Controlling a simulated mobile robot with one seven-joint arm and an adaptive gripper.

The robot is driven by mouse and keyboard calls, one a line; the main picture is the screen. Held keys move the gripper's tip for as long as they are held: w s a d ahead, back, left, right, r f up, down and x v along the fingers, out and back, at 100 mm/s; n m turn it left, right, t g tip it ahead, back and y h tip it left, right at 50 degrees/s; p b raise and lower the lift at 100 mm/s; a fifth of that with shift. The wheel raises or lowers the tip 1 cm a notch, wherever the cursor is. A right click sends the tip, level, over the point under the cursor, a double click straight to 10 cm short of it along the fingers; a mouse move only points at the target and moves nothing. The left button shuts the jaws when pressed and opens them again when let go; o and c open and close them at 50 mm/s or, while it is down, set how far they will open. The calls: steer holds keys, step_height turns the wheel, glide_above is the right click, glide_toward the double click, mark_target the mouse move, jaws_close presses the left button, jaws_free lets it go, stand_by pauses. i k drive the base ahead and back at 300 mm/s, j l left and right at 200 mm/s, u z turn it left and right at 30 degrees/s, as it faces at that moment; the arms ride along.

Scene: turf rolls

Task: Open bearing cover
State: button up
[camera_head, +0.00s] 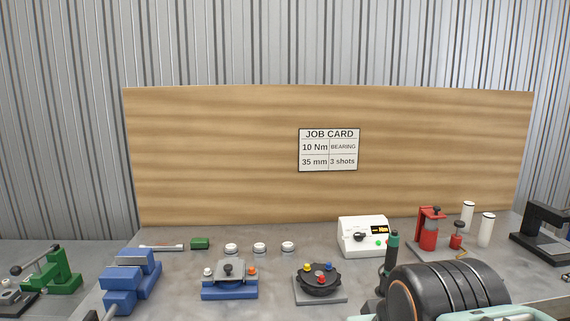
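A blue block with a grey top plate (237,270) and a black knob (228,268) stands on the bench, left of centre. The plate looks like a cover lying flat on the block. A white knob (208,272) and an orange knob (251,271) stand at its sides. To its right, a round black part (318,283) with yellow, blue and red knobs sits on a grey plate. No label shows which of the two is the bearing cover. My gripper is not in view.
A large dark ribbed cylinder (460,286) fills the lower right foreground, with an upright black tool (391,262) beside it. A white box (364,236) stands behind. Blue (132,280) and green (52,271) fixtures stand left. A job card (329,150) hangs on the wooden board.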

mark_target(229, 268)
steer(key=i+j, duration=0.8)
steer(key=i, duration=0.2)
